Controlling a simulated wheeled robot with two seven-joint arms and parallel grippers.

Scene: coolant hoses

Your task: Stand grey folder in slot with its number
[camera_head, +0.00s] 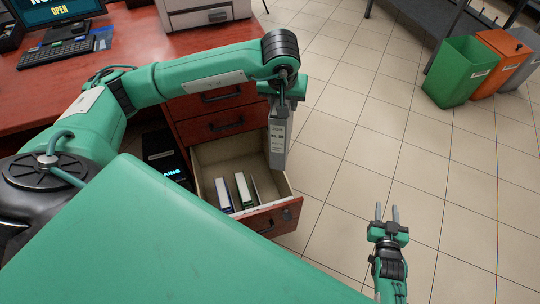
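The grey folder (278,150) hangs upright from my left gripper (280,100), above the right part of the open drawer (209,157). The folder has a white label with small print that I cannot read surely. The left fingers are shut at its top and partly hidden. In the drawer, a blue-and-white folder (223,194) and a green-and-white folder (243,190) stand side by side, with a thin divider to their right. Slot numbers cannot be read. My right gripper (388,214) is empty, its two fingers apart, over the floor right of the drawer.
The red desk (150,70) carries a monitor, a keyboard (56,50) and a printer (205,14). Closed drawers (215,125) stand behind the open one. A green bin (461,70) and an orange bin (497,70) are at the far right. The tiled floor between is clear.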

